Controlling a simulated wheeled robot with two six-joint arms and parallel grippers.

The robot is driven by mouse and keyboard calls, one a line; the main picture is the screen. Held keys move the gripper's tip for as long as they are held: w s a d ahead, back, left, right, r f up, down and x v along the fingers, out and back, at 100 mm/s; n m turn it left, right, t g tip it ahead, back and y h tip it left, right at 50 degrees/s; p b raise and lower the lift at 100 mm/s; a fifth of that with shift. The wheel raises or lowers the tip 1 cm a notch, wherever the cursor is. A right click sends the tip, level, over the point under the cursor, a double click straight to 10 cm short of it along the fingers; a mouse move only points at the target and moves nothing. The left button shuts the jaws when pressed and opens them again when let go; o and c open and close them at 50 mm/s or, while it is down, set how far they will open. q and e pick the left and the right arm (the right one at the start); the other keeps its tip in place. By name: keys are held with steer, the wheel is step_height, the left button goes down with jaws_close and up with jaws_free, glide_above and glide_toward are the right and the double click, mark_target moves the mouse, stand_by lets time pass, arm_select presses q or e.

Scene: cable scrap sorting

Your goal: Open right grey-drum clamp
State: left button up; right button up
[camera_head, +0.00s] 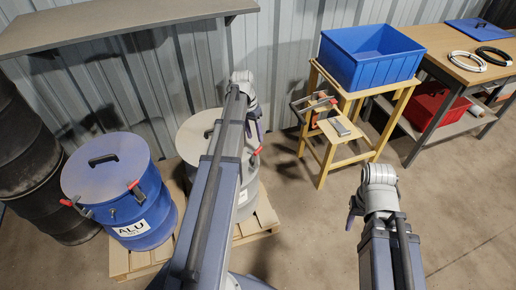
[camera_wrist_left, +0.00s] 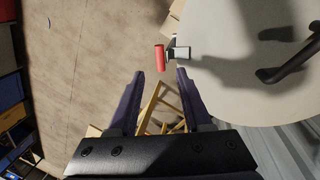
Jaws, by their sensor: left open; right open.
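The grey drum (camera_head: 190,140) stands on a pallet, its lid (camera_wrist_left: 235,95) and black lid handle (camera_wrist_left: 300,62) showing in the left wrist view. Its right clamp has a red handle (camera_head: 257,151), seen at the lid's rim as a red grip (camera_wrist_left: 160,58) on a metal bracket. My left gripper (camera_head: 259,134) is open beside the drum's right side. In the left wrist view its fingertips (camera_wrist_left: 160,74) point toward the red grip, with nothing held between them. My left arm hides part of the drum in the head view. My right gripper (camera_head: 354,212) appears open and empty, away from the drum.
Black drums (camera_head: 28,150) are farther left. A wooden stand (camera_head: 327,158) with a blue bin (camera_head: 358,72) is right of the grey drum. Floor near my right gripper is clear.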

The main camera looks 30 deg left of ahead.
mark_target(258, 150)
arm_select(q)
steer(key=f+b, duration=0.2)
steer(key=f, duration=0.1)
steer(key=d+f+b, duration=0.1)
steer(key=f+b, duration=0.2)
steer(key=shift+d, duration=0.1)
jaws_close()
stand_by(0.3)
stand_by(1.1)
